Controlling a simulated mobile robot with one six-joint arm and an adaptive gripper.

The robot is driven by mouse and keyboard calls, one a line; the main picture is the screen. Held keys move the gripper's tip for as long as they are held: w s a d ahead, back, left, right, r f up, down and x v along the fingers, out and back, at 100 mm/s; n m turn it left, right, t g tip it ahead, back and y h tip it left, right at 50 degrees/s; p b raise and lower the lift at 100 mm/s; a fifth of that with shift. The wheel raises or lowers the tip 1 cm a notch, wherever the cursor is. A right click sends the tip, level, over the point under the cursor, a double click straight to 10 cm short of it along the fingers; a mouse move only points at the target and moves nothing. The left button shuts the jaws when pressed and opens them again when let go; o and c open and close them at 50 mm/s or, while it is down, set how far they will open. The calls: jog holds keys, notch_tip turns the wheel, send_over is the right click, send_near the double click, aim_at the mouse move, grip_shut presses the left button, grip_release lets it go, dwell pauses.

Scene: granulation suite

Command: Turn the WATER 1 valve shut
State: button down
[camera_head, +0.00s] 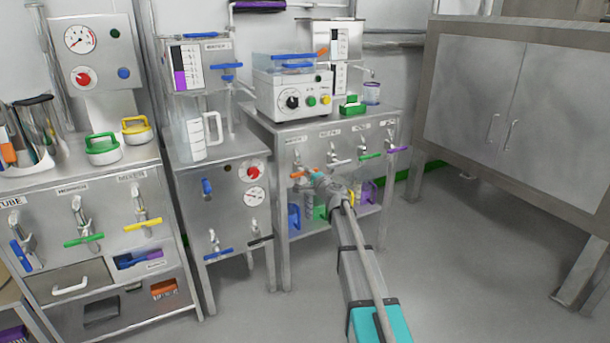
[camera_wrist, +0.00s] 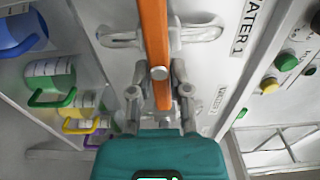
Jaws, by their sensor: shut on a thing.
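The WATER 1 valve has an orange bar handle (camera_wrist: 154,40) that runs up and down the picture in the wrist view, across a grey metal fitting (camera_wrist: 196,31). The WATER 1 label (camera_wrist: 250,27) is beside it on the steel panel. My gripper (camera_wrist: 159,96) is shut on the orange handle, with one finger on each side of it. In the head view my gripper (camera_head: 316,178) is at the left end of a row of valves, and a bit of the orange handle (camera_head: 297,175) shows past it.
Green (camera_head: 370,156) and purple (camera_head: 398,150) valve handles are to the right on the same panel. Coloured jugs (camera_wrist: 50,85) stand on the shelf below. A white machine (camera_head: 290,92) sits on top. Open floor lies to the right, before a steel cabinet (camera_head: 490,110).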

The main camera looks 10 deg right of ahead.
jog(key=shift+s+a, duration=0.2)
jog(key=shift+a, duration=0.15)
jog(key=c, duration=0.7)
grip_release()
jog(key=shift+o, duration=0.6)
jog(key=shift+w+d, duration=0.15)
jog(key=shift+d, duration=0.1)
jog(key=v, duration=1.2)
